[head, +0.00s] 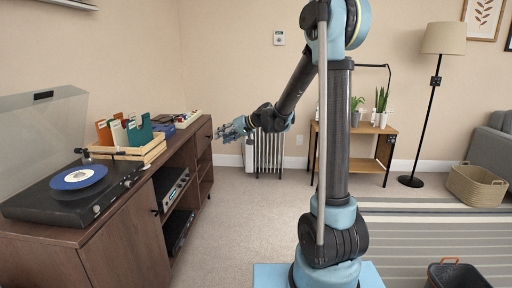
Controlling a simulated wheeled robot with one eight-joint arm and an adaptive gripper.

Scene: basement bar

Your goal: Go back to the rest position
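My gripper (225,131) is at the end of my arm, left of the picture's middle. It is in the air just right of the dark wooden cabinet (122,228) and points left toward it. Its fingers are small here, and I cannot tell whether they are open or shut. I see nothing clearly held in it. My arm rises on the right of the middle and bends down to the left.
A turntable (105,197) with its lid raised and a wooden crate of records (149,154) stand on the cabinet. A radiator (269,153) is behind my gripper. A plant table (358,164), floor lamp (409,181) and basket (476,186) are right. Carpet between is clear.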

